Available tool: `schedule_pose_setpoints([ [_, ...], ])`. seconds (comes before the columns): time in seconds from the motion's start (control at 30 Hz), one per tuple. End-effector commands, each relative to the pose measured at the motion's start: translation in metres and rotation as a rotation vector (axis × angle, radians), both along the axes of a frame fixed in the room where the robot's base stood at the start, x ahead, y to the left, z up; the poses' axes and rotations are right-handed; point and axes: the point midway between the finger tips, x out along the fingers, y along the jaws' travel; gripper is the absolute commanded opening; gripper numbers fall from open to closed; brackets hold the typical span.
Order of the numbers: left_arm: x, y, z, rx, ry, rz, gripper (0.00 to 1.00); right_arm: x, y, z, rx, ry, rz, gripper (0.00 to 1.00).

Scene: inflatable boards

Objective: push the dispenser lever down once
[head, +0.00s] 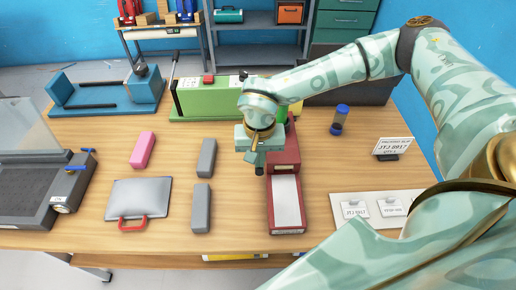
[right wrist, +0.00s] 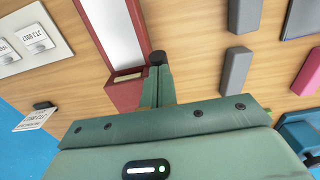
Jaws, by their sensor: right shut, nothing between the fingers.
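A red box-shaped unit (head: 270,215) with a pale tray or sheet in its front stands at the middle of the table. It looks like the dispenser, but I cannot make out its lever; my right arm hides part of its back. My right gripper (head: 258,169) is shut and empty, pointing down over the unit's left edge. In the right wrist view the shut fingertips (right wrist: 157,62) show beside the red unit (right wrist: 127,92). I cannot tell whether they touch it. My left gripper is not in view.
A green machine (head: 207,101) with a dark upright rod stands behind. Grey blocks (head: 201,194), a pink block (head: 143,150) and a silver board (head: 138,197) lie to the left.

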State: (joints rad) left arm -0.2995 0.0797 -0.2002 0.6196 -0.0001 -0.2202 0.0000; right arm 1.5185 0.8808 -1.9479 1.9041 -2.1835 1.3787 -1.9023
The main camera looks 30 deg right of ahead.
Motion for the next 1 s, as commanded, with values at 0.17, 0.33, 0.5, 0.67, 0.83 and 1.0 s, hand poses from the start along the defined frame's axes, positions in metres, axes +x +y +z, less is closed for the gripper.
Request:
schedule_pose_setpoints([
  [0.17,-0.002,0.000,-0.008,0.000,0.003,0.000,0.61,0.000,0.000,-0.015,-0.001,0.001,0.000,0.00],
  [0.33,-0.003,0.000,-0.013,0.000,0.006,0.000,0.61,0.000,0.000,-0.027,-0.002,0.001,-0.001,0.00],
  [0.5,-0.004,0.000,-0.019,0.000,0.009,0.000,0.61,0.000,0.000,-0.039,-0.001,0.001,-0.001,0.00],
  [0.67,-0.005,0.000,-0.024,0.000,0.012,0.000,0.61,0.000,0.000,-0.050,-0.001,0.002,-0.001,0.00],
  [0.83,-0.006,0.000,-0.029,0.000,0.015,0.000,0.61,0.000,0.000,-0.062,-0.002,0.001,0.000,0.00],
  [1.0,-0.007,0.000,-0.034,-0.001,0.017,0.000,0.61,0.000,0.000,-0.074,-0.002,0.001,0.000,0.00],
])
